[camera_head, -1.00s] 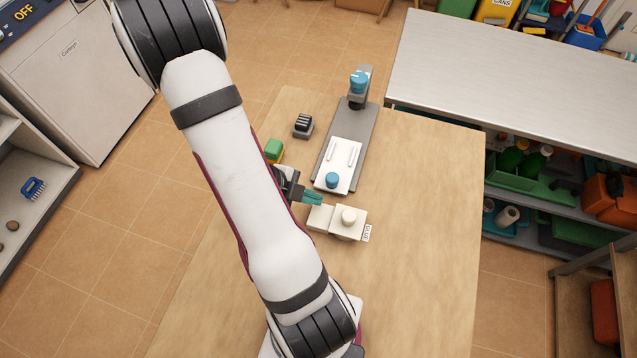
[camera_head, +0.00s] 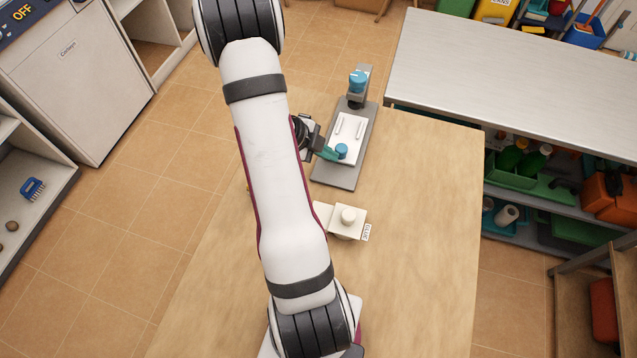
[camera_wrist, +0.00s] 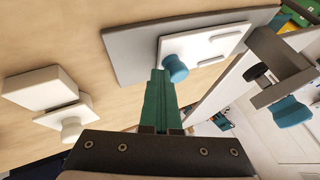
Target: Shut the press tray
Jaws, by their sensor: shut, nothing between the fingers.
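The press has a long grey base (camera_head: 340,177) on the table, with an upright head (camera_head: 357,90) topped by a blue knob at its far end. The white press tray (camera_head: 349,132) lies on the base, short of or just reaching the head, with two raised bars and a blue knob (camera_head: 341,149) at its near end. The tray (camera_wrist: 222,46) and its knob (camera_wrist: 174,69) also show in the wrist view. My gripper (camera_head: 331,153) is shut and empty, its teal fingertips (camera_wrist: 158,76) at the near-left side of the tray knob, seemingly touching it.
A white block with a round knob and lidded box (camera_head: 347,220) stands nearer on the wooden table (camera_head: 420,220), beside a small label. A metal-topped bench (camera_head: 500,80) adjoins at the right. The table's right side is clear.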

